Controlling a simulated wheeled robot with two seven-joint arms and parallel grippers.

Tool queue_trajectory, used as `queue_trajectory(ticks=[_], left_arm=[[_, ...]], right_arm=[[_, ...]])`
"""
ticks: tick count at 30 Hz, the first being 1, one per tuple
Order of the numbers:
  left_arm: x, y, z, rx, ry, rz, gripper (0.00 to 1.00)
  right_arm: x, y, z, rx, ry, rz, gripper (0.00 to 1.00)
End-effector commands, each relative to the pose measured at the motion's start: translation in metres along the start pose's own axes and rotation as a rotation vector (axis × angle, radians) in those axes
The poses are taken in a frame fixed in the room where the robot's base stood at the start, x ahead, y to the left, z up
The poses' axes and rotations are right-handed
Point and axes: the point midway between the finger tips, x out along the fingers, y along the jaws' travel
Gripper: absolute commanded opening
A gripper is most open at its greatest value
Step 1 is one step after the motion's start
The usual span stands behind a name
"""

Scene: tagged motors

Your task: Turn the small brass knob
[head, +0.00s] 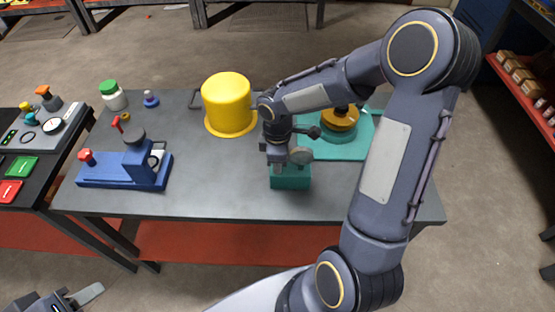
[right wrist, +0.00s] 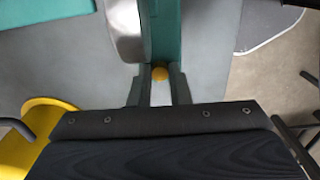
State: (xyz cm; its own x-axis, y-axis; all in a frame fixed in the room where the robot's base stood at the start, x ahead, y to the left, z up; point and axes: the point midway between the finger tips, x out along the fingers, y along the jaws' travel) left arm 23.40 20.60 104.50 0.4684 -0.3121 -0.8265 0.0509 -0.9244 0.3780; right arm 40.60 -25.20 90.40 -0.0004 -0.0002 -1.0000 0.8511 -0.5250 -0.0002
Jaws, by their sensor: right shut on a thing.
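The small brass knob (right wrist: 160,73) shows in the right wrist view as a round yellow end on a teal housing (right wrist: 160,35). My right gripper (right wrist: 160,88) is shut on it, with one dark fingertip on each side. In the head view the teal housing (head: 290,178) stands near the table's front edge. My right gripper (head: 277,163) is beside and over it there, and the knob is hidden. My left gripper (head: 80,298) is in the bottom left corner, off the table and partly cut off; its opening is unclear.
A yellow domed cover (head: 228,100) stands left of the right gripper. A teal plate (head: 318,148) with a brass-coloured round part (head: 340,118) lies behind. A blue fixture (head: 125,170) and a green-capped bottle (head: 113,97) are at the left. The table (head: 220,195) is clear along its front.

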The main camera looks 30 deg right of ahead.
Motion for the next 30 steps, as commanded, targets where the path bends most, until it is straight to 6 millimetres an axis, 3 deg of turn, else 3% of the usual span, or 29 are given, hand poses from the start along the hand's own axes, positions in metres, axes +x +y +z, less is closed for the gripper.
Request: queue_trajectory(ticks=[15,16,18,26,30], left_arm=[[-0.001,0.0,0.0,0.0,0.0,0.0,0.36],[-0.001,0.0,0.0,0.0,0.0,0.0,0.36],[-0.001,0.0,0.0,0.0,0.0,0.0,0.36],[-0.001,0.0,0.0,0.0,0.0,0.0,0.36],[-0.001,0.0,0.0,0.0,0.0,0.0,0.36]], right_arm=[[-0.001,0.001,-0.001,-0.02,0.002,0.002,0.0],[-0.001,0.001,-0.001,-0.02,0.002,0.003,0.19],[-0.001,0.001,-0.001,-0.019,0.002,0.002,0.26],[-0.001,0.0,0.0,-0.018,0.001,0.002,0.26],[-0.014,0.001,-0.001,-0.017,0.002,0.005,0.26]])
